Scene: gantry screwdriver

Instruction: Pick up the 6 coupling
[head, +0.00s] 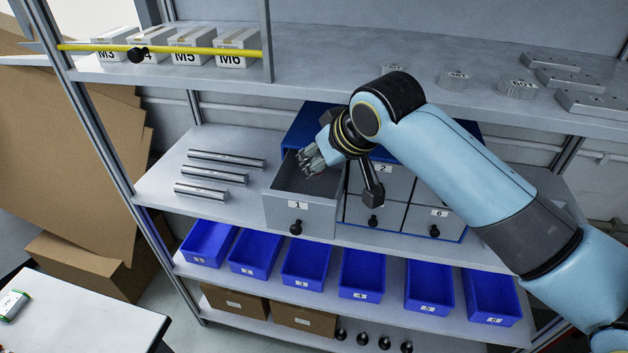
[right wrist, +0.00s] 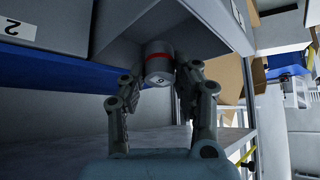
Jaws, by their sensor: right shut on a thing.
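The coupling (right wrist: 158,72) is a short grey cylinder with a red band and a small mark on its end face, which looks like a 6 but is too small to be sure. It sits between the two fingers of my right gripper (head: 311,163), which is shut on it. In the head view, the gripper is at the open top of the pulled-out drawer 1 (head: 312,217), and the coupling is hidden there. In the right wrist view, the coupling is close to the drawer's grey wall. My left gripper is not in view.
Drawer 1 sits in a blue cabinet (head: 304,120) on the middle shelf, with closed drawers to its right. Several metal rods (head: 226,161) lie on the left. Blue bins (head: 306,264) line the shelf below. The upper shelf (head: 330,62) overhangs behind.

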